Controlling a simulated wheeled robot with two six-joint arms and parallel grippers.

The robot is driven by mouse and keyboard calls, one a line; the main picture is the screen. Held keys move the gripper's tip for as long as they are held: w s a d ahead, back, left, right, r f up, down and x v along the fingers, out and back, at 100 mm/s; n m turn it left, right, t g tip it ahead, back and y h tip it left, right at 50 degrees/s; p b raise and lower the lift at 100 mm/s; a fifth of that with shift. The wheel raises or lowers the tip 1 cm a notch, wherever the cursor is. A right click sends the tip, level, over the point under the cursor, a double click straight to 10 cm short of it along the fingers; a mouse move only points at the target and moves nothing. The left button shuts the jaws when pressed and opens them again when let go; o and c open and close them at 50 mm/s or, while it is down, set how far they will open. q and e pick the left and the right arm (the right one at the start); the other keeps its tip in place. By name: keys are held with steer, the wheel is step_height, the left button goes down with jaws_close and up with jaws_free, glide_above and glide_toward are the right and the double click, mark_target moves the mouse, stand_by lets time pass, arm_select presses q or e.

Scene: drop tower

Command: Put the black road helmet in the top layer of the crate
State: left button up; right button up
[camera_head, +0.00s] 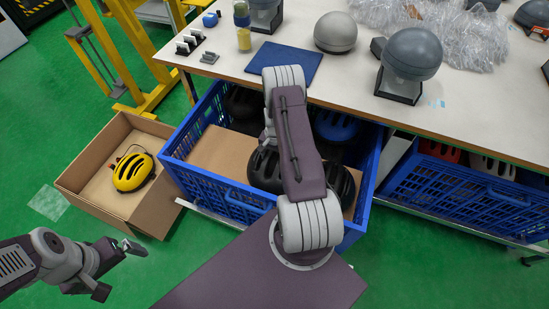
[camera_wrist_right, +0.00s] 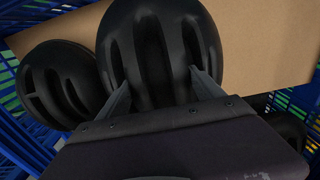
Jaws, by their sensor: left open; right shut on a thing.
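My right gripper (camera_wrist_right: 161,88) is shut on a black helmet (camera_wrist_right: 150,45) with long vents, one finger on each side of its near edge. A second black helmet (camera_wrist_right: 58,85) sits beside it, left in the right wrist view. In the head view my right arm hides that gripper; black helmets show left of the arm (camera_head: 264,170) and right of it (camera_head: 339,187), over the blue crate (camera_head: 228,198). I cannot tell whether the held one touches the cardboard sheet (camera_head: 222,150) in the crate. My left gripper (camera_head: 118,268) is open and empty at lower left.
A blue helmet (camera_head: 336,126) and a dark helmet (camera_head: 243,102) are at the crate's back. A cardboard box (camera_head: 88,190) with a yellow helmet (camera_head: 132,172) stands left. The white table (camera_head: 345,90) edges over the crate's back. Another blue crate (camera_head: 450,190) with helmets is at right.

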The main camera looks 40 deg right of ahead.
steer(key=shift+f+b, duration=0.5)
steer(key=shift+f, duration=0.1)
steer(key=o, duration=2.1)
step_height(320, 180, up, 13)
steer(key=p, duration=0.3)
steer(key=s+a+r+n, duration=0.3)
steer(key=a+r+n, duration=0.4)
steer(key=a+r, duration=0.6)
steer(key=s+a+r+n+t, duration=0.1)
steer(key=s+a+r+n, duration=0.1)
steer(key=s+a+n, duration=0.3)
steer(key=s+a, duration=0.3)
steer(key=a, duration=0.1)
steer(key=shift+a, duration=0.15)
